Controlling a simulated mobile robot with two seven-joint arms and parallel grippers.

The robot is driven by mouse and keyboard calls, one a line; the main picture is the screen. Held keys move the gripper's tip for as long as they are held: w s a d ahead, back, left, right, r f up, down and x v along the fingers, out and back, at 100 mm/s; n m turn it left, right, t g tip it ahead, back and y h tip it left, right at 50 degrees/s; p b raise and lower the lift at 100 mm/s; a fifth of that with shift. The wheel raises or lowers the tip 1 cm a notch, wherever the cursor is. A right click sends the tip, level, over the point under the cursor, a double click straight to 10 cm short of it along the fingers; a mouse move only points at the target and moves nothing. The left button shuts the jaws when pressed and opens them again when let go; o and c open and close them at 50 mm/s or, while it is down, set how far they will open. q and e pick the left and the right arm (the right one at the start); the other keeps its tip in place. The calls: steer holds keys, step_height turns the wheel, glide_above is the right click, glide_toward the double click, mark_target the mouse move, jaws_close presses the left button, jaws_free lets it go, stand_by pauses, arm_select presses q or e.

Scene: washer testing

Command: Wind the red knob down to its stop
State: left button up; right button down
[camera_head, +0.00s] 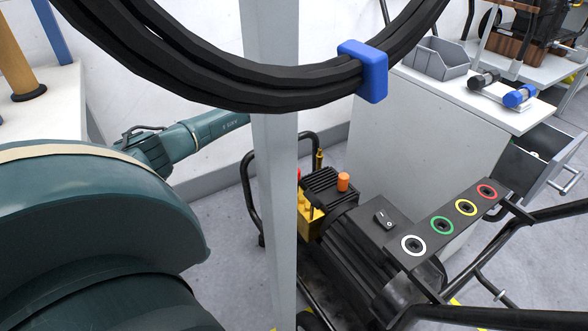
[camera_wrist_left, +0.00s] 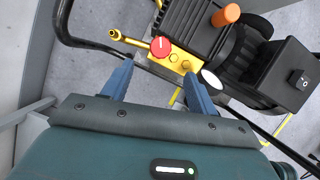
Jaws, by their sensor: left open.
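The red knob (camera_wrist_left: 161,47) sits on the yellow pump block (camera_wrist_left: 180,62) in the left wrist view, with a short white mark on its face. In the head view only a sliver of the red knob (camera_head: 299,174) shows past the pale post. My left gripper (camera_wrist_left: 158,68) is open, its two blue fingers pointing toward the block. The knob appears just beyond and between the fingertips, and nothing is held. Whether a finger touches the block, I cannot tell. The head view does not show these fingers. My right gripper is in neither view.
A pale upright post (camera_head: 270,200) stands in front of the pump. A thick black hose coil (camera_head: 220,85) with a blue clip (camera_head: 365,72) hangs above. An orange cap (camera_head: 343,181) and a black switch (camera_head: 385,219) are right of the knob. A brass fitting (camera_wrist_left: 117,35) sticks out left.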

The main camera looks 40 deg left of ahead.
arm_select(q)
steer(key=b+x, duration=0.5)
steer(key=x, duration=0.5)
steer(key=shift+w+d+f, duration=0.1)
steer(key=shift+w+d, duration=0.05)
steer(key=shift+w+f+b, duration=0.25)
steer(key=shift+f+b, duration=0.1)
steer(key=shift+f, duration=0.15)
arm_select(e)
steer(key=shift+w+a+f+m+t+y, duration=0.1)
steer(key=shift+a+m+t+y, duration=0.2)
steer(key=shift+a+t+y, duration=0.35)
arm_select(q)
steer(key=c, duration=1)
